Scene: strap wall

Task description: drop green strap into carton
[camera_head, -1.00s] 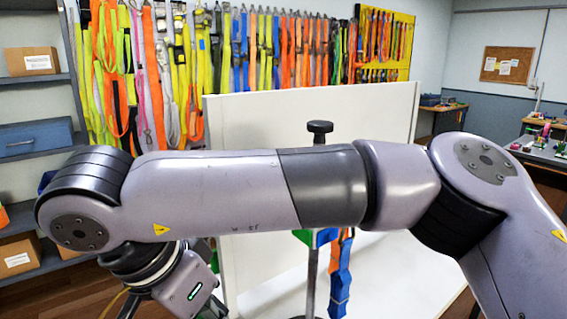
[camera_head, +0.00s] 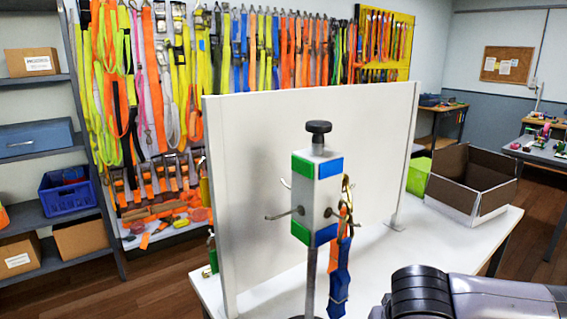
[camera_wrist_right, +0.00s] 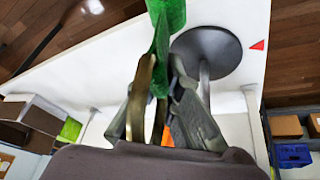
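In the right wrist view the green strap (camera_wrist_right: 172,35) stretches away from my right gripper (camera_wrist_right: 158,100). Its brass-coloured hook (camera_wrist_right: 141,92) sits between the two grey fingers, which appear shut on it. In the head view only part of my right arm shows at the lower right; its gripper is out of that view. The open carton (camera_head: 484,203), white outside and brown inside, stands on the table's far right end. It appears at the left of the wrist view (camera_wrist_right: 38,117). My left gripper is not in view.
A post with a white block (camera_head: 315,200) and pegs stands on the white table (camera_head: 385,262); blue and orange straps (camera_head: 340,275) hang from it. A white panel (camera_head: 255,140) stands behind it. A lime-green bin (camera_head: 418,176) is beside the carton.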

